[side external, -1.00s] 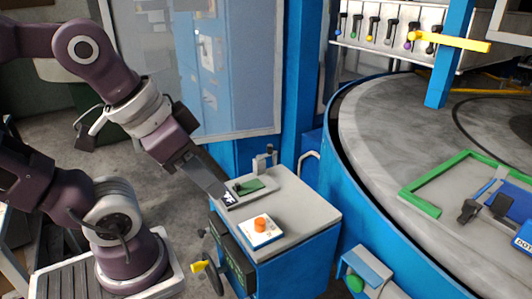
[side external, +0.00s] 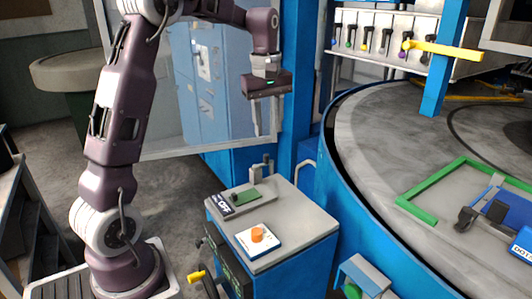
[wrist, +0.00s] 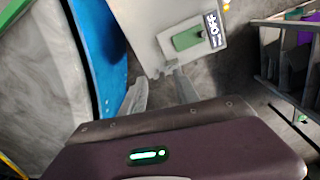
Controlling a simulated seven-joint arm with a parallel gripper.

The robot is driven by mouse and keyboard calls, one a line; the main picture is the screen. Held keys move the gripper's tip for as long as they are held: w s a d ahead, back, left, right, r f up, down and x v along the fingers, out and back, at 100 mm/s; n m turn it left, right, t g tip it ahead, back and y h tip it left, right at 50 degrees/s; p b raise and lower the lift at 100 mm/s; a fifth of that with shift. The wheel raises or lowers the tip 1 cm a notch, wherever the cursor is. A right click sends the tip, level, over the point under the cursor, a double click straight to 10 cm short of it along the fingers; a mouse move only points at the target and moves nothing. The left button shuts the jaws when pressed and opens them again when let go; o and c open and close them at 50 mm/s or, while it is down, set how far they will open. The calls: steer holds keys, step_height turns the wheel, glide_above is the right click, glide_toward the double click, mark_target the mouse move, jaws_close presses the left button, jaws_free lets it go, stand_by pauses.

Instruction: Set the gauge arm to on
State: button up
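A green lever-like piece (side external: 245,195) lies on a grey plate (side external: 270,197) on top of the blue cabinet, and I take it for the gauge arm. A dark label (side external: 222,204) at the plate's left end reads OFF. In the wrist view the green piece (wrist: 188,38) and the label (wrist: 212,30) show at the top. My gripper (side external: 266,130) hangs fingers down, above and behind the plate, apart from the green piece. In the wrist view my gripper (wrist: 158,77) has its fingers apart with nothing between them.
An orange knob (side external: 258,235) on a white base sits at the cabinet's front. A small grey post (side external: 262,167) stands at its back. A blue column (side external: 300,85) and the round grey table (side external: 380,125) are to the right.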

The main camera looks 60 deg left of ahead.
mark_target(266, 155)
steer(key=a+f, duration=0.1)
steer(key=w+a+f+n, duration=0.2)
steer(key=a, duration=0.1)
steer(key=shift+f+g, duration=0.25)
steer(key=shift+g, duration=0.15)
step_height(266, 155, down, 7)
steer(key=shift+a+f, duration=0.1)
jaws_close()
